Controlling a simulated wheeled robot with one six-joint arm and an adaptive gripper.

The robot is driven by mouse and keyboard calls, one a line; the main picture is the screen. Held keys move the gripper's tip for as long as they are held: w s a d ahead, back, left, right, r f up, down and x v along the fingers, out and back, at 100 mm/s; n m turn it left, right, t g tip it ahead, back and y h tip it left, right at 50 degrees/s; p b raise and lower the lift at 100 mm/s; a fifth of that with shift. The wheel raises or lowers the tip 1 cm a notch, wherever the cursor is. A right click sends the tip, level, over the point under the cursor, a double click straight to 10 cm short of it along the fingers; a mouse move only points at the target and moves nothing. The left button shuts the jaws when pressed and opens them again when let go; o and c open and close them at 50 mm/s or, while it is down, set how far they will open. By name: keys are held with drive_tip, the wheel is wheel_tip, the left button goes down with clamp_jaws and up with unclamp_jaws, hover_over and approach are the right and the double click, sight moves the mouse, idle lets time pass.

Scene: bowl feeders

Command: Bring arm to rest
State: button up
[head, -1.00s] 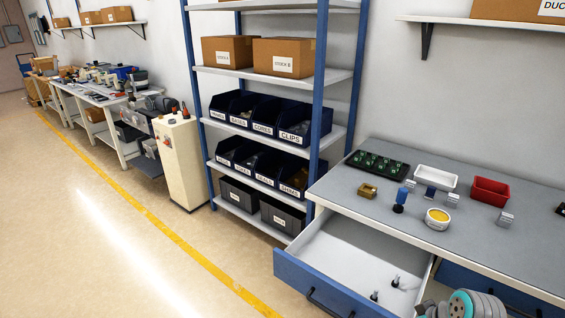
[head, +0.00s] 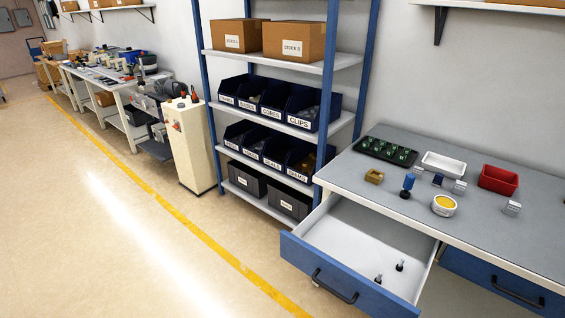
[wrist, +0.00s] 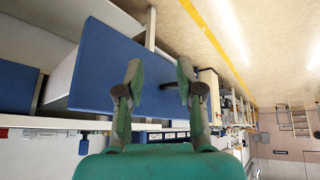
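My gripper (wrist: 160,78) shows in the wrist view with its two green-grey fingers spread apart. Nothing is held between them. The wrist picture looks tilted over, with the blue front of the open drawer (wrist: 105,68) beyond the left finger. In the head view the same drawer (head: 350,231) stands pulled out below the workbench, with two small dark-tipped pieces (head: 379,279) on its white floor. My gripper is not in the head view.
The grey workbench (head: 455,215) carries a green-celled tray (head: 388,151), a white tray (head: 444,164), a red bin (head: 498,179), a yellow-filled cup (head: 444,206) and a blue-topped item (head: 407,186). A blue-post shelf rack (head: 317,131) stands left of it. The floor at left is clear.

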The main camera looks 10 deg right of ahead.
drive_tip(key=s+a+f+t, duration=0.2)
drive_tip(key=s+a+f, duration=0.1)
drive_tip(key=s+a, duration=0.3)
drive_tip(key=s+a+r+t, duration=0.3)
drive_tip(key=s+a+r, duration=0.1)
drive_tip(key=s+r, duration=0.3)
drive_tip(key=s+a+r+t, duration=0.3)
drive_tip(key=s+r, duration=0.4)
drive_tip(key=s, duration=0.5)
drive_tip(key=shift+s+a, duration=0.3)
drive_tip(key=shift+a, duration=0.6)
